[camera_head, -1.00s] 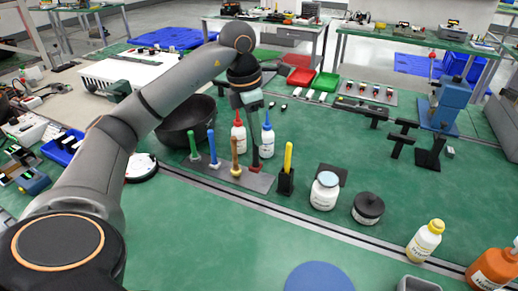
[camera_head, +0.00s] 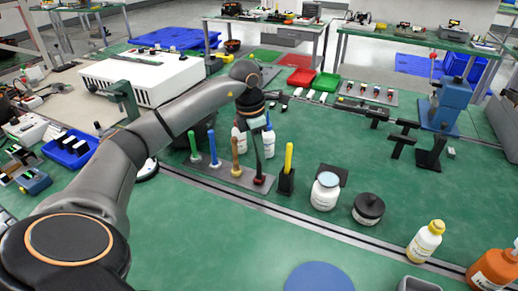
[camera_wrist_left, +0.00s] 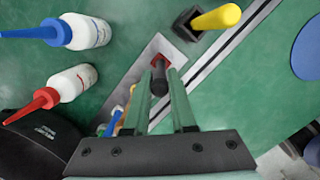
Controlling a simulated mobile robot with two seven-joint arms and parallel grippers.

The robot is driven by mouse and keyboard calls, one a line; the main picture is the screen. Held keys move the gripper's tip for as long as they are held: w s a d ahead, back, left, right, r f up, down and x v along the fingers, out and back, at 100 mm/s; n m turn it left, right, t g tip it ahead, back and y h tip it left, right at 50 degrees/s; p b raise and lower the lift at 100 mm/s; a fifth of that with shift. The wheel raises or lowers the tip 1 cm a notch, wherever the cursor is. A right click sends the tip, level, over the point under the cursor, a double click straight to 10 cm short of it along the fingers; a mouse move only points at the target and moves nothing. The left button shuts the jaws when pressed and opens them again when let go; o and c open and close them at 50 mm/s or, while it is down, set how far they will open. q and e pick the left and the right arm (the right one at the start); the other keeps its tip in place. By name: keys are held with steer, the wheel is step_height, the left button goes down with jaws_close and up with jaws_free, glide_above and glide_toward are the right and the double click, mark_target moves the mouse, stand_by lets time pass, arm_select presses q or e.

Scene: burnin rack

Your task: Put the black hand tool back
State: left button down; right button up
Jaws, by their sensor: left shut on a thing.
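My left gripper (camera_head: 261,132) points down over the right end of a grey rack plate (camera_head: 214,169) and is shut on the black hand tool (camera_head: 258,150). The tool hangs nearly upright below the fingers. In the left wrist view the tool (camera_wrist_left: 158,80) lies between the two pale green fingers, with a red holder (camera_wrist_left: 160,61) at its far end. I cannot tell whether the end is inside the holder or just above it. Green (camera_head: 194,145), blue (camera_head: 213,148) and brown (camera_head: 235,157) tools stand in the rack. My right gripper is not in view.
A yellow tool (camera_head: 288,158) stands in a black block close to the right. White bottles with red (camera_wrist_left: 70,80) and blue (camera_wrist_left: 85,32) tips stand behind the rack. A white jar (camera_head: 325,191) and black jar (camera_head: 368,208) stand farther right.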

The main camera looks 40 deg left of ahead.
arm_select(q)
steer(key=shift+f, duration=0.2)
steer(key=c, duration=0.7)
jaws_free()
steer(key=shift+c, duration=0.2)
steer(key=shift+r, duration=0.1)
step_height(320, 180, up, 8)
steer(key=s, duration=0.1)
steer(key=shift+a, duration=0.3)
